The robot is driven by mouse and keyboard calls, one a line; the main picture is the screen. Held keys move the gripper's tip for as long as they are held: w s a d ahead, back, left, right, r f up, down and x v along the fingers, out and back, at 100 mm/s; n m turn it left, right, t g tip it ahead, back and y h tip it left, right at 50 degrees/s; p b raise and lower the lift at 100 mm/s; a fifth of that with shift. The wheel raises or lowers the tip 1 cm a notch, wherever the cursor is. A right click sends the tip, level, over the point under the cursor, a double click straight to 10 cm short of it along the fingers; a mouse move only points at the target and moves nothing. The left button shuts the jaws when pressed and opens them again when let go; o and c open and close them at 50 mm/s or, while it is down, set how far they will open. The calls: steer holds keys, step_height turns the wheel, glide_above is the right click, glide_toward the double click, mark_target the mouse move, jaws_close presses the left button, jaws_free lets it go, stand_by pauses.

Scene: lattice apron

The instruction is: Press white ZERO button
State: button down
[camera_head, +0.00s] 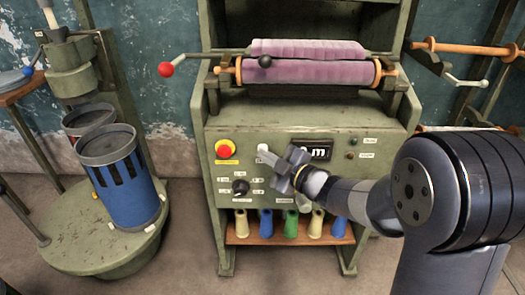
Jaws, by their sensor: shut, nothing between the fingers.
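The green machine's front panel (222,178) carries the controls. My gripper (266,153) reaches in from the right, with its pale fingers shut and empty. The fingertips are at the upper middle of the panel, right of the red button, close in front of it. A small white patch (262,147) shows at the fingertips; I cannot tell whether it is the ZERO button or its label. The gripper covers that part of the panel, so contact and any pressing in cannot be made out.
A red mushroom button (226,149) on yellow is left of my gripper, with a black knob (240,187) below it. A dark display (314,149) is to the right. Purple rollers (310,72) sit above. Several coloured cones stand on the low shelf (290,240). A blue canister (130,190) stands left.

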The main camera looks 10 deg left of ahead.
steer(key=shift+s, duration=0.1)
steer(key=shift+s+d, duration=0.2)
steer(key=shift+s, duration=0.55)
steer(key=shift+s, duration=0.1)
steer(key=s, duration=0.2)
steer(key=s+d+b, duration=0.1)
steer(key=s, duration=0.1)
steer(key=shift+s+d, duration=0.1)
steer(key=shift+s, duration=0.25)
steer(key=shift+w, duration=0.1)
stand_by(0.4)
steer(key=shift+s+d, duration=0.25)
steer(key=shift+s, duration=0.75)
steer(key=shift+s+d, duration=0.2)
steer(key=shift+s, duration=0.75)
